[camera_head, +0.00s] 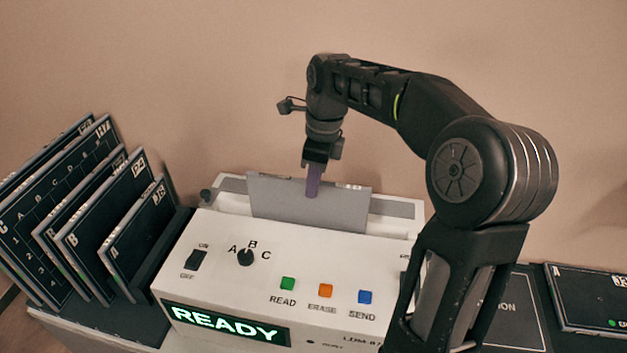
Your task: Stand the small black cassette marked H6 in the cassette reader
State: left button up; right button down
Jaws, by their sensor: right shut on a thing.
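The cassette reader (340,270) is a white console with its display lit "READY". A flat grey panel (270,205), which looks like the back of a cassette, stands upright, slightly tilted, at the slot in the reader's top. Its H6 mark cannot be read from this side. Its lower edge meets the reader top, and how deep it sits cannot be told. My right gripper (313,184) reaches down from above and is shut on the panel's upper edge near the middle; only the near, purplish finger shows clearly. My left gripper is out of view.
Several black cassettes lean in a rack (163,262) at the left. Another black cassette (590,300) lies flat at the far right, beside a dark marked mat (515,318). The reader front has a switch, a knob (246,257) and coloured buttons. The wall is close behind.

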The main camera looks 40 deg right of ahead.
jog(key=shift+f+b, duration=0.6)
jog(key=shift+f, duration=0.35)
jog(key=c, duration=1.3)
grip_release()
jog(key=shift+f, duration=0.1)
jog(key=shift+c, duration=0.2)
jog(key=r, duration=0.5)
jog(key=shift+s+d+r, duration=0.15)
jog(key=shift+s+d, duration=0.05)
jog(key=shift+s, duration=0.05)
jog(key=shift+s+r+p, duration=0.1)
jog(key=shift+r+p, duration=0.55)
jog(key=shift+r, duration=0.3)
jog(key=shift+s+d+r, duration=0.1)
jog(key=shift+r, duration=0.3)
jog(key=shift+f, duration=0.1)
